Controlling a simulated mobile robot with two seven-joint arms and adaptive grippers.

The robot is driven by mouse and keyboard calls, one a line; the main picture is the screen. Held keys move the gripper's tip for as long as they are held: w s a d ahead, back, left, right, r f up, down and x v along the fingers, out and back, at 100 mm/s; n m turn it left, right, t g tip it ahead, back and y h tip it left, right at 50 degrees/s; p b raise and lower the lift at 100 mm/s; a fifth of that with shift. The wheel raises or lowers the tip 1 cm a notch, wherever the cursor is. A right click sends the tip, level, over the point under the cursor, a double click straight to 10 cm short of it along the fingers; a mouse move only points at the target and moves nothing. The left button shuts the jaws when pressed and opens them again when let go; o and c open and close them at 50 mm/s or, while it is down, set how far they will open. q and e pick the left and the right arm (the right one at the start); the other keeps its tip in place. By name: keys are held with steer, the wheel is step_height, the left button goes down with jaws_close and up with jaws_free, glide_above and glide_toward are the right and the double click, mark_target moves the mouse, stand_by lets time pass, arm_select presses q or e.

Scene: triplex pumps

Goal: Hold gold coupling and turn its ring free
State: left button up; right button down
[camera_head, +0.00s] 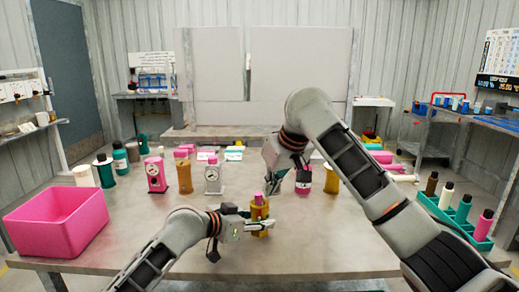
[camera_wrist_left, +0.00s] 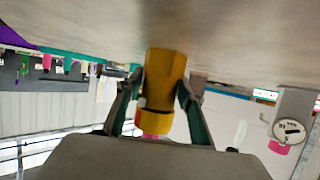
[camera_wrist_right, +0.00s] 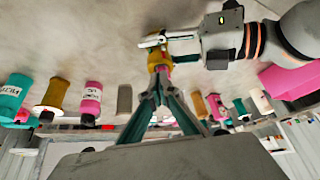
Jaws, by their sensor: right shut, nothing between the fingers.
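The gold coupling (camera_head: 260,212) stands upright near the middle of the table, with a pink top (camera_head: 259,198). In the left wrist view the coupling (camera_wrist_left: 165,78) appears upside down, its pink end (camera_wrist_left: 155,136) toward the camera. My left gripper (camera_head: 258,226) has its fingers on both sides of the coupling body and looks shut on it. My right gripper (camera_head: 273,190) is just above and behind the coupling. In the right wrist view its fingertips (camera_wrist_right: 158,92) meet with nothing between them, close to the coupling (camera_wrist_right: 159,57). Whether they touch it, I cannot tell.
A pink bin (camera_head: 60,222) stands at the left table edge. Gauges (camera_head: 213,177), bottles and pink containers line the back. A green rack (camera_head: 455,217) with several cylinders is at the right. A pink and black bottle (camera_head: 304,180) stands close behind my right gripper.

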arm_select(q)
steer(key=shift+o, duration=0.5)
steer(key=shift+f, duration=0.4)
steer(key=shift+r, duration=0.25)
